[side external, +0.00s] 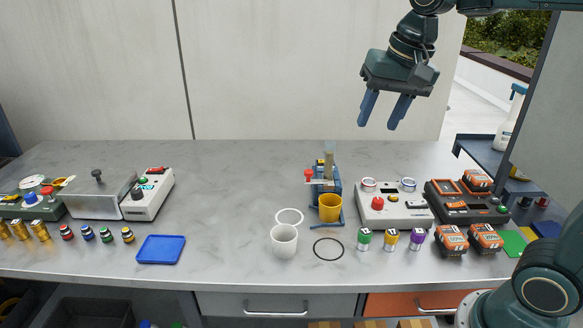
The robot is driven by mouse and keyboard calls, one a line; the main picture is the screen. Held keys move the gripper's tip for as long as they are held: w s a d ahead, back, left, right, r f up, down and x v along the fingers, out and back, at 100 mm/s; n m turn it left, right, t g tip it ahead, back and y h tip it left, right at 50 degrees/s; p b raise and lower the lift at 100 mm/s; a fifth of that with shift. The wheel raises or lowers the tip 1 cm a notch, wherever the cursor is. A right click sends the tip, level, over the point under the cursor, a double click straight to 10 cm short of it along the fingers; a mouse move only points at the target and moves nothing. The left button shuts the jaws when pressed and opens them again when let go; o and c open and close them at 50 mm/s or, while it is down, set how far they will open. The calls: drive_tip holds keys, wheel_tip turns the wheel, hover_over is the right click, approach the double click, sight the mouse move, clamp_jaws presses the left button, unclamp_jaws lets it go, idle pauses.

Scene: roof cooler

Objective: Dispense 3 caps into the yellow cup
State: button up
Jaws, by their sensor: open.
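The yellow cup (330,208) stands upright on the base of a small blue dispenser (338,188) near the middle of the table. The dispenser has a red knob (309,174) on its left side and an upright tube (329,163) at its top. The inside of the cup is too small to make out, and no loose caps can be told apart. My gripper (385,110) is open and empty, with its blue fingers pointing down. It is high above the table, up and to the right of the dispenser, touching nothing.
A white cup (284,241) stands front left of the dispenser, near a white ring (289,216) and a dark ring (328,249). Small green, yellow and purple containers and a white button box (393,207) are on the right. A blue tray (161,249) lies left; table between is clear.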

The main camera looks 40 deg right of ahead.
drive_tip(key=w+d+f+m+g, duration=0.2)
drive_tip(key=w+m, duration=0.3)
drive_tip(key=w, duration=0.6)
drive_tip(key=m+g, duration=0.1)
drive_tip(key=m, duration=0.5)
hover_over(309, 171)
wheel_tip(309, 171, down, 6)
drive_tip(key=r, duration=0.1)
drive_tip(key=shift+w+f, duration=0.15)
drive_tip(key=shift+f, duration=0.1)
drive_tip(key=shift+f, duration=0.15)
wheel_tip(309, 171, down, 14)
drive_tip(key=shift+r, duration=0.25)
clamp_jaws()
